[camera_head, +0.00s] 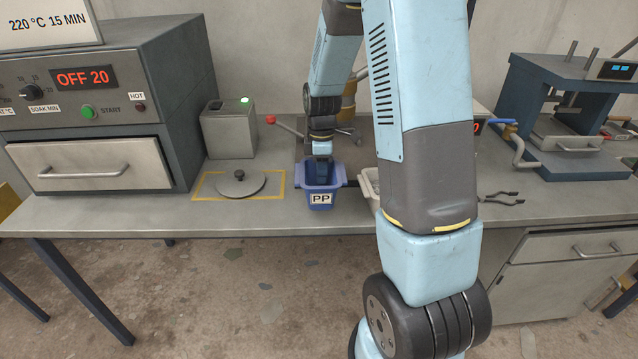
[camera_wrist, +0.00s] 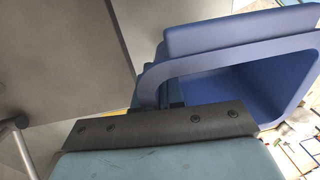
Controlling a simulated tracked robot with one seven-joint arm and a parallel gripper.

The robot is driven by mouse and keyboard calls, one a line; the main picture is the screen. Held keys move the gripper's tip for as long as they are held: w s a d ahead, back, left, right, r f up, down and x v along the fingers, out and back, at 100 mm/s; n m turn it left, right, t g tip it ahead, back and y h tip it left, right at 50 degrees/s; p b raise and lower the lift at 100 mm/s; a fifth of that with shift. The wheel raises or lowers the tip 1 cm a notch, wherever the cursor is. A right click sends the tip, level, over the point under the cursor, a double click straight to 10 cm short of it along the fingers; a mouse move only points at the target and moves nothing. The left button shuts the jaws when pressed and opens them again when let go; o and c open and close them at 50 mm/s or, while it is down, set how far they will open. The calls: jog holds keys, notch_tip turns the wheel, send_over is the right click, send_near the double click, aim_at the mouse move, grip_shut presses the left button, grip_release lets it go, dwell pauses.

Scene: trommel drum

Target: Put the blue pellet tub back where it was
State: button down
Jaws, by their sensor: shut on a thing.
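The blue pellet tub (camera_head: 322,194) has a white "PP" label and shows near the front edge of the bench in the head view. My gripper (camera_head: 321,172) is at the tub from above, shut on it. In the wrist view the tub's open mouth and blue wall (camera_wrist: 240,80) fill the right side, close to the gripper. I cannot tell whether the tub's base touches the bench. A yellow outlined rectangle (camera_head: 207,191) lies on the bench left of the tub, with a round grey lid (camera_head: 240,184) with a knob on it.
An oven (camera_head: 90,110) with a drawer stands at the left. A grey box (camera_head: 230,130) with a green light stands behind the lid. A pale tub (camera_head: 369,186) is partly hidden by my arm. Pliers (camera_head: 500,198) and a blue press (camera_head: 570,120) are at the right.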

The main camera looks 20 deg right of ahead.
jog(key=shift+w+f, duration=0.25)
jog(key=shift+f, duration=0.05)
jog(key=shift+w+f, duration=0.1)
jog(key=shift+f, duration=1.5)
jog(key=shift+f, duration=0.1)
jog(key=c, duration=1.2)
grip_release()
jog(key=shift+c, duration=0.2)
notch_tip(320, 180, up, 12)
jog(key=w, duration=0.1)
jog(key=s+a+r+m+t, duration=0.1)
jog(key=s+r+m+t, duration=0.2)
jog(key=s+r+m, duration=0.6)
jog(key=s+r+m+t, duration=0.2)
jog(key=s+r, duration=0.3)
jog(key=s, duration=0.3)
jog(key=s+a+r+m+t, duration=0.1)
jog(key=s+r+m, duration=0.2)
jog(key=s, duration=0.5)
jog(key=shift+s+a+r+t, duration=0.2)
jog(key=shift+a+r+t, duration=0.15)
jog(key=shift+r, duration=0.5)
